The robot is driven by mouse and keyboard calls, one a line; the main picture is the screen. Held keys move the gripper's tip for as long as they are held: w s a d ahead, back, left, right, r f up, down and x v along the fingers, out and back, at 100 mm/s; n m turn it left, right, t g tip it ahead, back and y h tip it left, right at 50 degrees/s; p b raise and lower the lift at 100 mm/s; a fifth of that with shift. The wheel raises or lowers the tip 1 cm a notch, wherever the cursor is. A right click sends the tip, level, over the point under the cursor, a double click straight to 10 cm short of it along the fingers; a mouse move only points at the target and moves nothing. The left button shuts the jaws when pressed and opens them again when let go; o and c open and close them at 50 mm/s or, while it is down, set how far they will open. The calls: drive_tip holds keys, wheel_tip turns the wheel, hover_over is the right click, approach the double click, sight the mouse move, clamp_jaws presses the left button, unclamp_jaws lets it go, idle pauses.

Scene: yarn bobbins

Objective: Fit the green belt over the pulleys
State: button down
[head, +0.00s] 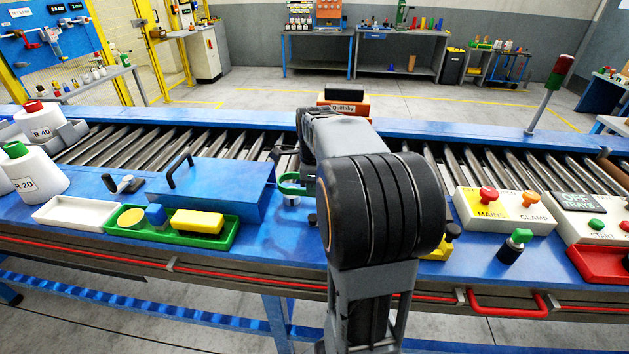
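A green belt (283,188) shows as a partial loop just right of the blue box, at the left side of my arm. The rest of the belt and any other pulley are hidden behind my arm. My gripper (285,152) shows only as a dark sliver left of my arm, above the belt. Its fingers are too small and covered to tell whether they are open or hold the belt.
A blue box with a handle (212,188) stands left of the belt. A green tray (180,243) with sponges and a white tray (75,214) lie further left. A control box (505,212) with knobs stands right. The roller conveyor (480,165) runs behind.

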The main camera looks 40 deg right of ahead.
sight(315, 211)
drive_tip(key=shift+r+p, duration=0.25)
drive_tip(key=shift+p, duration=0.2)
drive_tip(key=shift+f+p, duration=0.3)
drive_tip(key=shift+f, duration=0.1)
drive_tip(key=shift+f, duration=0.1)
drive_tip(key=shift+f+b, duration=1.5)
drive_tip(key=shift+f, duration=0.6)
drive_tip(key=c, duration=1.2)
unclamp_jaws()
drive_tip(key=shift+c, duration=0.2)
